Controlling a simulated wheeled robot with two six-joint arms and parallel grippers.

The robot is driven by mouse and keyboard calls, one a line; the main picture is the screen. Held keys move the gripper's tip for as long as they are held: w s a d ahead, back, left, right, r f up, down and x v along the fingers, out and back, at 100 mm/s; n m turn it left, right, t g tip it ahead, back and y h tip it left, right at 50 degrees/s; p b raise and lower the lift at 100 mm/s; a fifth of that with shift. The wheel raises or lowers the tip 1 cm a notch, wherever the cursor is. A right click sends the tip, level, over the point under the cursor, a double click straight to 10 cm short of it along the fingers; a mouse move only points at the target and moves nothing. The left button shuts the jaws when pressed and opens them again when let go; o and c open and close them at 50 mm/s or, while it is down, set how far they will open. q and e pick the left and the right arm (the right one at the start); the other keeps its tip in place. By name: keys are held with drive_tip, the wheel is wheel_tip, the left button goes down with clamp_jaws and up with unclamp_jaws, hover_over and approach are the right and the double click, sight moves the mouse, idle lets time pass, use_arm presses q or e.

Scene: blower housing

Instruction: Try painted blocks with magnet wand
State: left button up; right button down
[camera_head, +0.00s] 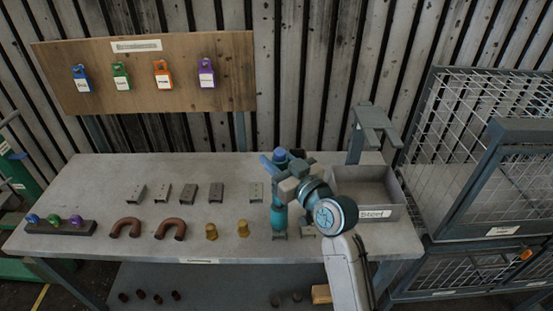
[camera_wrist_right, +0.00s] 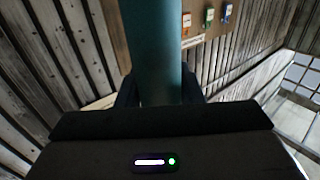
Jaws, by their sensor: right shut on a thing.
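My right gripper (camera_head: 283,187) is shut on an upright teal rod (camera_head: 279,217), which looks like the magnet wand. It is held over the right half of the bench, with a blue end showing above the gripper. In the right wrist view the rod (camera_wrist_right: 152,50) stands between the fingers. Several small grey blocks lie in a row along the back of the bench, including one at the left end (camera_head: 136,193) and one just left of the rod (camera_head: 257,192). Grey pieces also lie below the gripper, partly hidden. I cannot tell whether the rod touches anything. My left gripper is not in view.
A grey bin (camera_head: 404,200) labelled "Steel" stands at the bench's right, beside my forearm. Two brown U-shaped pieces (camera_head: 170,229), brass pieces (camera_head: 211,231) and a dark rack (camera_head: 60,227) with coloured knobs line the front left. A wire cage (camera_head: 480,150) stands at the right.

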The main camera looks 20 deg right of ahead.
drive_tip(key=shift+f+b, duration=0.3)
drive_tip(key=shift+f, duration=0.05)
idle(0.6)
drive_tip(key=shift+r+p, duration=3.35)
drive_tip(key=shift+r, duration=0.45)
